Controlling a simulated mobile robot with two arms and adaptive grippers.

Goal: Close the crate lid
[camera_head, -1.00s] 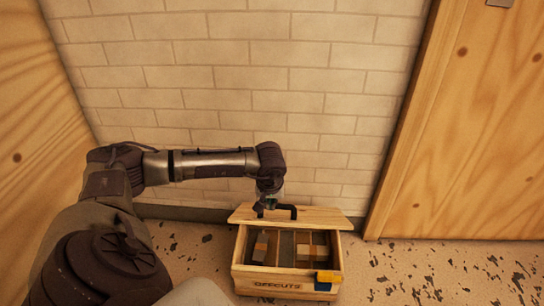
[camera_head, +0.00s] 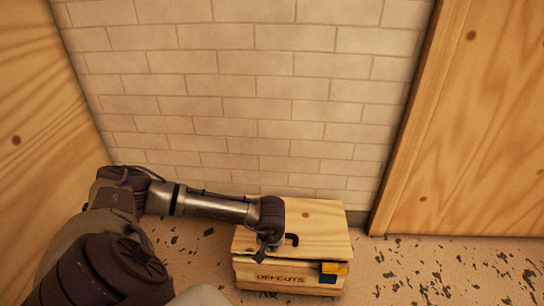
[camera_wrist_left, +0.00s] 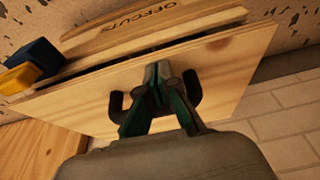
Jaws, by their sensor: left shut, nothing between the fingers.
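The wooden crate (camera_head: 302,277), marked OFFCUTS on its front, stands on the floor by the wall. Its lid (camera_head: 318,217) lies over the top and hides the inside. In the left wrist view a narrow dark gap shows between the lid (camera_wrist_left: 225,75) and the crate's front wall (camera_wrist_left: 160,27). My left gripper (camera_head: 268,246) is over the lid beside its black handle (camera_head: 292,240). In the left wrist view the gripper (camera_wrist_left: 158,68) is shut and empty, its fingertips near the lid's front edge between the two handle posts. My right gripper is not in view.
A blue and yellow latch-like block (camera_head: 333,271) is on the crate's front right corner. A brick wall (camera_head: 270,100) stands behind. Wooden panels stand at the left (camera_head: 40,110) and right (camera_head: 480,130). The speckled floor right of the crate is clear.

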